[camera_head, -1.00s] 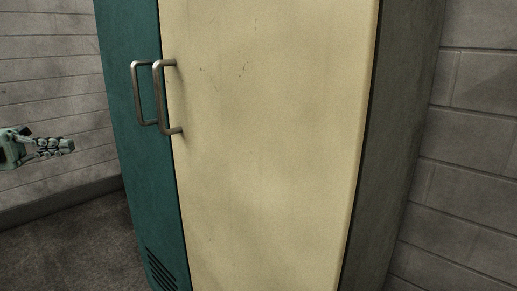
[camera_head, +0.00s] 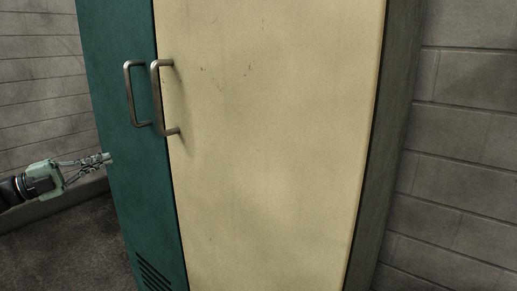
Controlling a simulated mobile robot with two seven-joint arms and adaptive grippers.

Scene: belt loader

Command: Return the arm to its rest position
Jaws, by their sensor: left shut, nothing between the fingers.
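My left gripper (camera_head: 104,158) comes in from the left edge in the head view. It is pale green with dark joints, and its fingers are shut and empty. Its tips point right and overlap the teal door in the picture, below the handles. I cannot tell whether they touch the door. My right gripper is not in view.
A tall cabinet has a teal left door (camera_head: 125,190) and a cream right door (camera_head: 270,130), both shut. Each has a metal handle, one on the left (camera_head: 128,95) and one on the right (camera_head: 155,100). Block walls (camera_head: 470,130) stand behind. Bare floor (camera_head: 75,250) lies at lower left.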

